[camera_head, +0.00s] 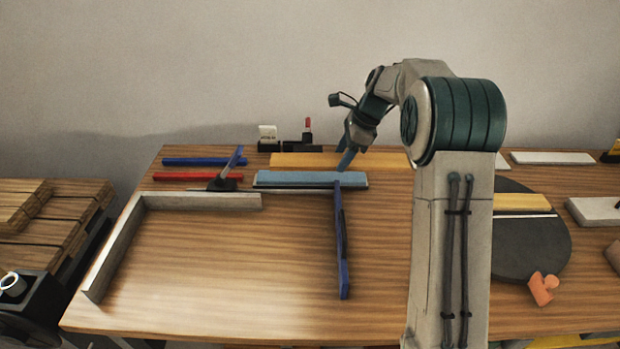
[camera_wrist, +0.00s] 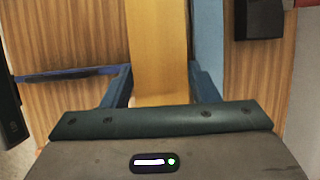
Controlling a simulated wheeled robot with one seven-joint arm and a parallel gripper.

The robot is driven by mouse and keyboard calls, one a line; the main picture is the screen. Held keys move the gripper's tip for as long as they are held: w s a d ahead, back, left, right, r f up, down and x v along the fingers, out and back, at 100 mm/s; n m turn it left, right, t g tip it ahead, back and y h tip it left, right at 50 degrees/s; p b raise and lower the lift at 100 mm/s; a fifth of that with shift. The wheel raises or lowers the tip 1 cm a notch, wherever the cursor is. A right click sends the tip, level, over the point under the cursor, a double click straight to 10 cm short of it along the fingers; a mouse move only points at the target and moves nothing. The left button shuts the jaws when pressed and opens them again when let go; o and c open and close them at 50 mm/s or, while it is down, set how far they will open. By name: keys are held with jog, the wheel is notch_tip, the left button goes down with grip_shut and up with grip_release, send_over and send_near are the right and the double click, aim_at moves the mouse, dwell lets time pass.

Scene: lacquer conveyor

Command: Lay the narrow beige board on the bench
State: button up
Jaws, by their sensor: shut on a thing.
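The narrow beige board (camera_head: 300,160), ochre in tone, runs left to right near the back of the wooden bench (camera_head: 230,240), just behind a light blue board (camera_head: 300,179). My gripper (camera_head: 345,158) points down over it. In the wrist view the beige board (camera_wrist: 158,45) passes between the two fingers of my gripper (camera_wrist: 162,92), which are closed against its sides. My arm hides part of the board's right end in the head view. I cannot tell whether it touches the bench.
A grey angled rail (camera_head: 190,201) edges the bench's left. A dark blue bar (camera_head: 341,240) lies front to back in the middle. Blue (camera_head: 205,161) and red (camera_head: 198,176) bars lie at back left. A dark disc (camera_head: 515,250) carries another ochre board (camera_head: 522,202). The left-centre bench is clear.

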jog(key=shift+w+f, duration=0.5)
jog(key=shift+f, duration=0.2)
jog(key=p, duration=0.2)
send_over(309, 175)
jog(key=d, duration=0.2)
jog(key=f, duration=0.6)
jog(key=shift+s+a+f, duration=0.15)
jog(key=shift+a+f, duration=0.1)
jog(key=shift+f, duration=2.05)
jog(key=shift+f, duration=0.15)
jog(key=o, duration=1.2)
jog(key=shift+o, duration=0.2)
